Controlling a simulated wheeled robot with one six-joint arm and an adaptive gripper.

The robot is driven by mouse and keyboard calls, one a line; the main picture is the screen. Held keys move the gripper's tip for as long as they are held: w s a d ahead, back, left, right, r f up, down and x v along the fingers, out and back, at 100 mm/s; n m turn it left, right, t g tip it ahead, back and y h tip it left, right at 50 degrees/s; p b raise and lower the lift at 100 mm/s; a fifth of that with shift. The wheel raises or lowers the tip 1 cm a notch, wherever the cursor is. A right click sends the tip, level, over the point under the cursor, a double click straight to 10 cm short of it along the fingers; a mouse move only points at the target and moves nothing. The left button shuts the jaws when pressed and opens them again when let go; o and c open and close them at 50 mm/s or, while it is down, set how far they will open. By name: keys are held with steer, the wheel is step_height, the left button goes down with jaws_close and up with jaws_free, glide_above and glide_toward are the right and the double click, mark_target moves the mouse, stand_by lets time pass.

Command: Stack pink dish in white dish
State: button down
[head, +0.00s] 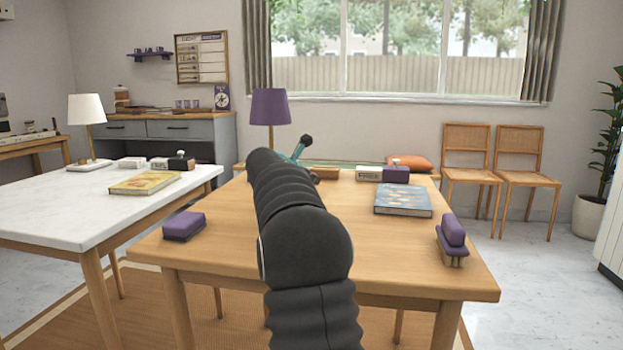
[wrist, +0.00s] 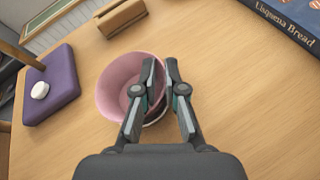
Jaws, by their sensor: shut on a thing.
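The pink dish (wrist: 116,88) is a round bowl on the wooden table in the wrist view, with its open side up. My gripper (wrist: 161,66) is shut on its right wall, one finger inside and one outside. A thin white curved edge (wrist: 155,123) shows just below the pink dish, at its near right side. It may be the rim of the white dish, but most of it is hidden by the pink dish and my fingers. In the head view my arm hides both dishes, and only a teal bit of my gripper shows past it.
A purple lamp (head: 270,108) stands behind; its square base (wrist: 52,85) is left of the pink dish. A wooden block (wrist: 120,17) lies beyond the dish. A blue book (head: 403,200) lies to the right.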

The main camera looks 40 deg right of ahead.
steer(key=shift+f, duration=0.15)
steer(key=c, duration=1.2)
jaws_free()
steer(key=shift+f, duration=0.1)
steer(key=shift+c, duration=0.2)
steer(key=shift+r, duration=0.3)
steer(key=v, duration=1.2)
steer(key=shift+r+p, duration=0.3)
steer(key=shift+p, duration=0.15)
